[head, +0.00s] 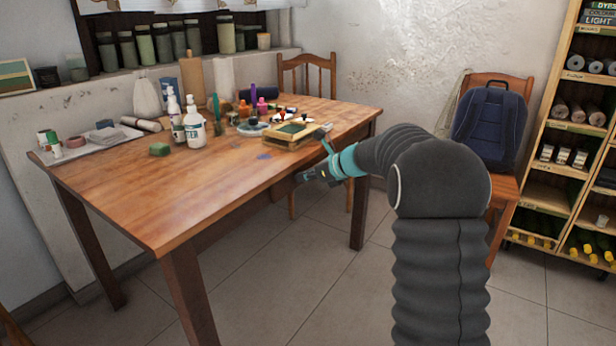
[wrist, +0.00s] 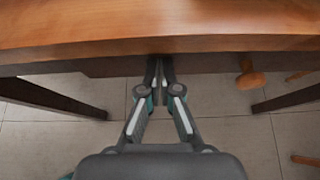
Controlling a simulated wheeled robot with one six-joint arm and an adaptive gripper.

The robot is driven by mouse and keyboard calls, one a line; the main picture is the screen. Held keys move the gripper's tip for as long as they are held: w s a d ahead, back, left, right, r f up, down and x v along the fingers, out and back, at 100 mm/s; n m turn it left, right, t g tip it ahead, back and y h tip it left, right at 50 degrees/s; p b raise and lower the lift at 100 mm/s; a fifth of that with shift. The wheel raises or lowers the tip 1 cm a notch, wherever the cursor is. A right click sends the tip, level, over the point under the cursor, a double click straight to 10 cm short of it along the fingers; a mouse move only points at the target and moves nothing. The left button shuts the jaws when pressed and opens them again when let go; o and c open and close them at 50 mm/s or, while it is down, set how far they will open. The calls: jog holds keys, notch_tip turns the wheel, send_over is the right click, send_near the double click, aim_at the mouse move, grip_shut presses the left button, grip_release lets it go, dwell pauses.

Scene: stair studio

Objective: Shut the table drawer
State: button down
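The wooden table (head: 200,190) fills the left and middle of the head view; its front edge (wrist: 160,30) crosses the top of the wrist view. Under that edge, a dark wooden front (wrist: 210,66) shows in the wrist view, with a round wooden knob (wrist: 251,78) to the right of my gripper. I cannot tell how far the drawer stands out. My gripper (wrist: 159,64) has its fingers together with nothing seen between them, pointing at the dark front; I cannot tell whether they touch it. In the head view my gripper (head: 308,176) is beside the table's front edge, partly hidden by my arm.
A chair with a blue backpack (head: 488,126) and a shelf rack (head: 570,150) are at the right. The tiled floor (head: 270,290) before the table is clear.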

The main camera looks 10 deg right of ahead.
jog(key=shift+a+r, duration=0.1)
jog(key=shift+a, duration=0.25)
